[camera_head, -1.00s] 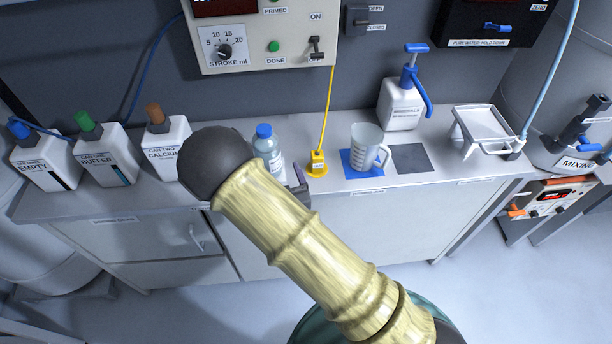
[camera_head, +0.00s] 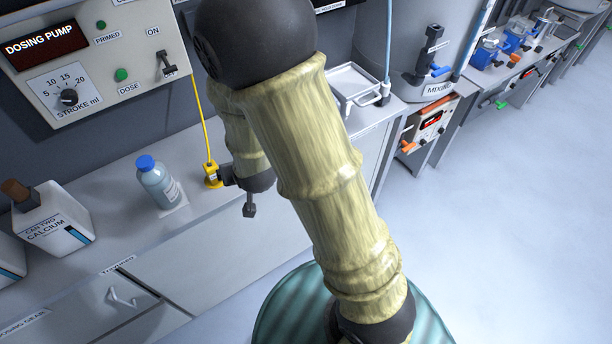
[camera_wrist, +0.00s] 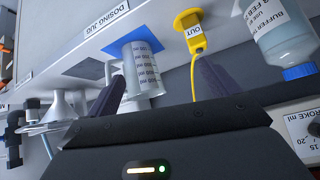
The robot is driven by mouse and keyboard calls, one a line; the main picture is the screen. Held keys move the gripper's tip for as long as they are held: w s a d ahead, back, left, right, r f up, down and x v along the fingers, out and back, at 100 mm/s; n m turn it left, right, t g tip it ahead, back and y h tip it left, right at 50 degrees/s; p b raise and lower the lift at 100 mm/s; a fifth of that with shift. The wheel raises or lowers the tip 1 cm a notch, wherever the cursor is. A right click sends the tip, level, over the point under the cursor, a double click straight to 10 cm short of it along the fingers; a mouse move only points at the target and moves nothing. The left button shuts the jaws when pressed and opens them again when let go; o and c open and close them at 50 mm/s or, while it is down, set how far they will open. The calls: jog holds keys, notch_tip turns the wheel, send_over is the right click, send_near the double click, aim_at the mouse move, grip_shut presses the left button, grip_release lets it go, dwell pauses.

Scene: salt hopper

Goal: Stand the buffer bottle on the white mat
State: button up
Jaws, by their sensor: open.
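The buffer bottle (camera_head: 158,184) is clear with a blue cap and stands upright on the bench. A small white mat (camera_head: 177,210) shows at its foot, and the bottle appears to stand on it. The bottle also shows, inverted by the camera's angle, at the upper right of the wrist view (camera_wrist: 282,32). My gripper (camera_head: 249,203) is right of the bottle and apart from it, partly hidden by my arm. In the wrist view its two fingers are spread with nothing between them (camera_wrist: 162,88).
A yellow outlet (camera_head: 211,174) with a yellow line stands between bottle and gripper. The measuring jug (camera_wrist: 142,72) on a blue mat (camera_wrist: 122,62) lies beyond the fingers. The calcium can (camera_head: 52,222) is at the left, the white tray (camera_head: 354,86) at the back right.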

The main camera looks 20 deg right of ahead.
jog(key=s+d+r+g+h, duration=0.1)
jog(key=s+d+r+g, duration=0.4)
jog(key=s+d, duration=0.6)
jog(key=shift+s+d+r+g, duration=0.3)
jog(key=shift+s+r+g, duration=0.1)
jog(key=shift+s+r, duration=0.35)
